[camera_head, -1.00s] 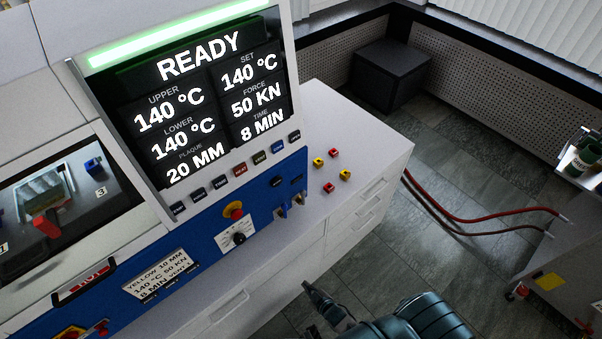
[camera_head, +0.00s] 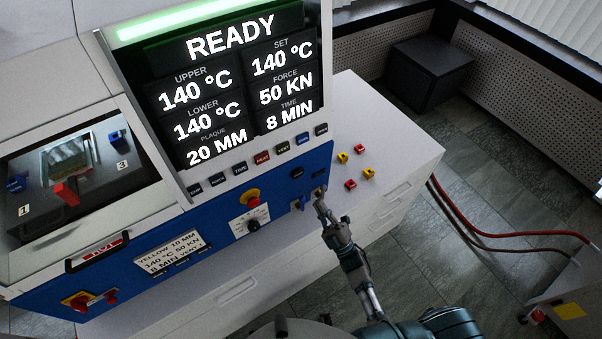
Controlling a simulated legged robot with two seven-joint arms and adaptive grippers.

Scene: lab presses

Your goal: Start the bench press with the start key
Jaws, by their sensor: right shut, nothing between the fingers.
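The bench press (camera_head: 225,215) has a blue front panel, and its display (camera_head: 238,85) reads READY, 140 °C, 50 KN, 8 MIN and 20 MM. A row of small keys (camera_head: 262,158) runs under the display: dark ones, a red, a green, a blue (camera_head: 302,138) and a dark one at the right end. Their labels are too small to read surely, so I cannot tell which is the start key. My right gripper (camera_head: 319,198) is shut and empty, at the panel's lower right edge, below the row's right end. It partly covers a small fitting there. My left gripper is out of view.
A red-and-yellow stop button (camera_head: 251,197) and a dial (camera_head: 252,226) are left of my right gripper. Several small red and yellow blocks (camera_head: 350,185) lie on the white cabinet top to its right. Red hoses (camera_head: 470,221) cross the floor at right.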

